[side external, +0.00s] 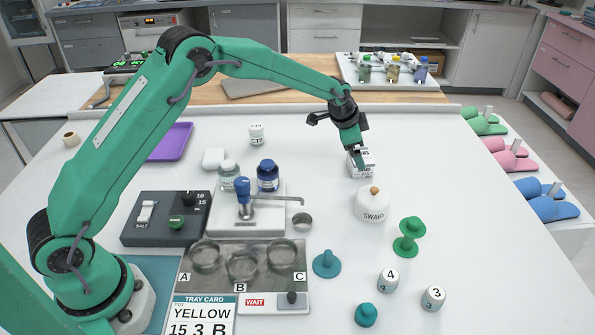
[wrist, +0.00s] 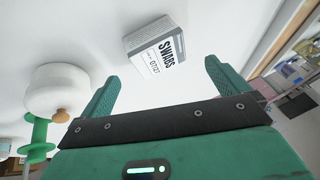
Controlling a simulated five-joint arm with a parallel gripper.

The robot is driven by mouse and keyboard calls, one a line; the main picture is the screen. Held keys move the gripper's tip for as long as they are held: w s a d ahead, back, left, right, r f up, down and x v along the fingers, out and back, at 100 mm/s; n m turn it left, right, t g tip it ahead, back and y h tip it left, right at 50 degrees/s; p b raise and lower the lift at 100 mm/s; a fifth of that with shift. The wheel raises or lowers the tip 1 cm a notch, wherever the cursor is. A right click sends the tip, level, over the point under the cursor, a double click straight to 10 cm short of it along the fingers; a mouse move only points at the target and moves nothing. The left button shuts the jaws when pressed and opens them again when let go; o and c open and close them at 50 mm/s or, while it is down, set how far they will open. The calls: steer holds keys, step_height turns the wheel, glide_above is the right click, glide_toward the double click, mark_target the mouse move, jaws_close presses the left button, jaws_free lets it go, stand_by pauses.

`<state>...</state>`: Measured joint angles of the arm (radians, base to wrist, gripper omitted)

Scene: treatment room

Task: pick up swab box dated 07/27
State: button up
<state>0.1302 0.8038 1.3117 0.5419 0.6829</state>
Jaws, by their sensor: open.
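The swab box (wrist: 155,48) is a small white and grey box marked SWABS and 07/27 in the wrist view. It lies ahead of my gripper (wrist: 158,78), whose two green fingers are spread apart with nothing between them. In the side view the box (side external: 362,163) stands on the white table, directly under and partly hidden by my gripper (side external: 358,155). From these views I cannot tell whether a finger touches the box.
A white SWABS jar (side external: 372,204) with a tan knob stands just in front of the box. Green pegs (side external: 407,243) and numbered white pieces (side external: 388,280) are nearer the camera. Table right of the box is clear.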

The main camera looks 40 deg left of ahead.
mark_target(369, 161)
steer(key=shift+w+f, duration=0.15)
steer(key=shift+f, duration=0.15)
steer(key=shift+x, duration=2.6)
steer(key=shift+d, duration=0.1)
steer(key=c, duration=0.9)
